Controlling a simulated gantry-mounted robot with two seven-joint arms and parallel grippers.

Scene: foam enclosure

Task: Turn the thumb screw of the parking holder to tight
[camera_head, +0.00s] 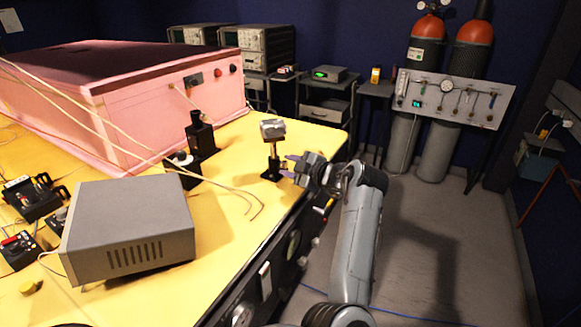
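What looks like the parking holder is a black post holder (271,173) on the yellow table near its right edge. It carries an upright post with a grey block (272,129) on top. Its thumb screw is too small to make out. I cannot tell whether a fingertip touches the holder.
A pink foam enclosure (170,105) stands at the back of the yellow table (222,262). Black mounts (201,138) and loose cables are left of the holder. A grey box (128,228) sits in front. Floor (440,240) is open to the right; gas cylinders (425,60) stand behind.

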